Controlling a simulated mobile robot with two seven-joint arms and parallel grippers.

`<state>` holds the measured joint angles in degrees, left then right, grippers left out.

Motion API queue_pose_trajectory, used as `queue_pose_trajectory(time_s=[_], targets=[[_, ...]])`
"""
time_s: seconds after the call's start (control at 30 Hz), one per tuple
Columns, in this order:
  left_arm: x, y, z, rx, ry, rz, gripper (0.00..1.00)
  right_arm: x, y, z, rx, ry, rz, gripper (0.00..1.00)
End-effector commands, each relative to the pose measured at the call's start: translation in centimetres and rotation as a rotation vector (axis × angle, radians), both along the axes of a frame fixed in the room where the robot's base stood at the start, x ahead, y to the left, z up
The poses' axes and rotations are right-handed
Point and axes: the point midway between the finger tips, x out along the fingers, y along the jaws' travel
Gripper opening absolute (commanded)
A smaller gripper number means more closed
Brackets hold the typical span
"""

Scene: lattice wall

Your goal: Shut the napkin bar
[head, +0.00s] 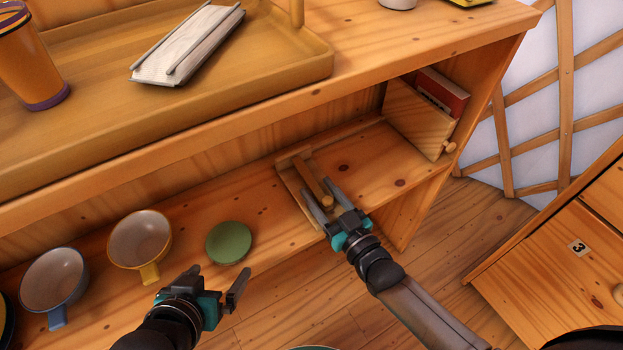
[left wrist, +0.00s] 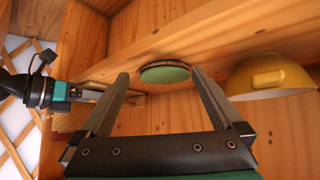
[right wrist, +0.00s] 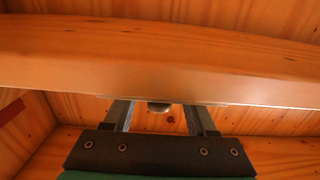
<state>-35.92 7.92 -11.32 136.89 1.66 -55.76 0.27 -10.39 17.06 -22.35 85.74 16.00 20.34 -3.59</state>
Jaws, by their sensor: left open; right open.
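On the lower shelf, a shallow wooden holder (head: 287,186) carries a wooden bar (head: 307,174) with a rounded near end. I take this to be the napkin bar; no napkins show under it. How far it is raised is hard to tell. My right gripper (head: 327,194) is open, its fingertips on either side of the bar's near end; contact is unclear. The right wrist view shows a small rounded end (right wrist: 159,107) between the open fingers. My left gripper (head: 218,276) is open and empty in front of the shelf, near the green dish (head: 229,242).
A yellow cup (head: 140,239) and a grey-blue cup (head: 55,277) stand left on the lower shelf. A wooden panel (head: 417,117) stands at its right end. The upper board overhangs.

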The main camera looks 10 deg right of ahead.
Motion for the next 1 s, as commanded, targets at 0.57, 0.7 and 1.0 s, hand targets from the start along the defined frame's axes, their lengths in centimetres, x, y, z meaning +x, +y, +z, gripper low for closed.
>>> queue_pose_trajectory(time_s=[0.57, 0.7, 1.0], targets=[[0.1, -0.22, 0.03, -0.008, -0.013, -0.002, 1.0, -0.04, 0.05, -0.04, 0.001, 0.001, 0.0, 0.39], [0.1, -0.22, 0.03, -0.007, -0.012, -0.002, 1.0, -0.04, 0.05, -0.04, 0.0, 0.001, 0.0, 0.23], [0.09, -0.22, 0.02, -0.007, -0.012, -0.002, 1.0, -0.03, 0.05, -0.03, 0.0, 0.001, 0.0, 0.0]])
